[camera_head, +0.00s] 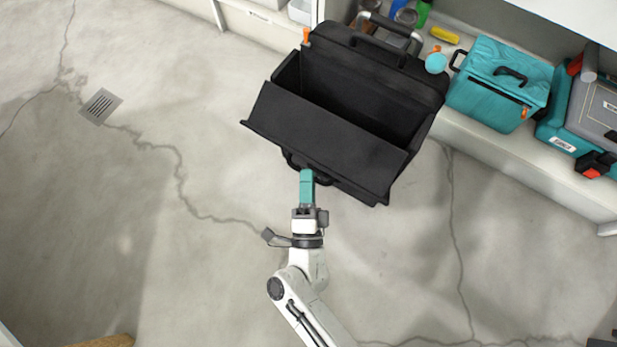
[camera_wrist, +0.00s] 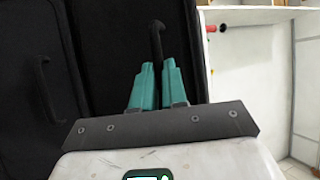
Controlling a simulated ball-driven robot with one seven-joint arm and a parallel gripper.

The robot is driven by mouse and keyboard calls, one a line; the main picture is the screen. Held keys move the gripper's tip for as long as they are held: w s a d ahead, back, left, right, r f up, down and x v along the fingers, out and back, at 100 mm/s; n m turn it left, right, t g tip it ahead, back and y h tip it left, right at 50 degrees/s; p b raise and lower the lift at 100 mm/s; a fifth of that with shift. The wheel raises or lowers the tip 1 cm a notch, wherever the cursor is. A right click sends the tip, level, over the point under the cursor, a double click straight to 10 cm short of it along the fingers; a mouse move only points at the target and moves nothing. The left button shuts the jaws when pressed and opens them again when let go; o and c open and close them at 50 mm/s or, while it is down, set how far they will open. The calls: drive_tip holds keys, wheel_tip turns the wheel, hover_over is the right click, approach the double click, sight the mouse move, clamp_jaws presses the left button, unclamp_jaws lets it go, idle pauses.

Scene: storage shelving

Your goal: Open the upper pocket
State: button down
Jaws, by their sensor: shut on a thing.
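A black case (camera_head: 345,58) stands on the floor against the shelving. Its front panel (camera_head: 325,130) leans outward at the top, with a dark open space behind it. My gripper (camera_head: 306,173), with teal fingers, reaches the panel's front side at a black handle (camera_head: 291,159). In the wrist view my gripper (camera_wrist: 157,68) is shut on this handle (camera_wrist: 157,38), which rises between the fingertips. A second black handle (camera_wrist: 48,90) shows on the black surface to the left. The fingers hide the middle of the gripped handle in the head view.
A teal toolbox (camera_head: 490,85) and a grey-and-teal case (camera_head: 595,115) sit on the low shelf (camera_head: 540,165) to the right. A metal-framed handle (camera_head: 390,25) stands at the case's back. The floor (camera_head: 180,260) around my arm is clear.

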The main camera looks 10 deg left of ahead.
drive_tip(key=shift+w+d+f, duration=0.25)
drive_tip(key=shift+f, duration=0.25)
drive_tip(key=c, duration=1.2)
unclamp_jaws()
drive_tip(key=shift+o, duration=0.2)
drive_tip(key=shift+a+r, duration=0.1)
drive_tip(key=shift+s, duration=0.15)
drive_tip(key=p+v, duration=0.1)
drive_tip(key=v, duration=0.9)
drive_tip(key=shift+s+p, duration=0.3)
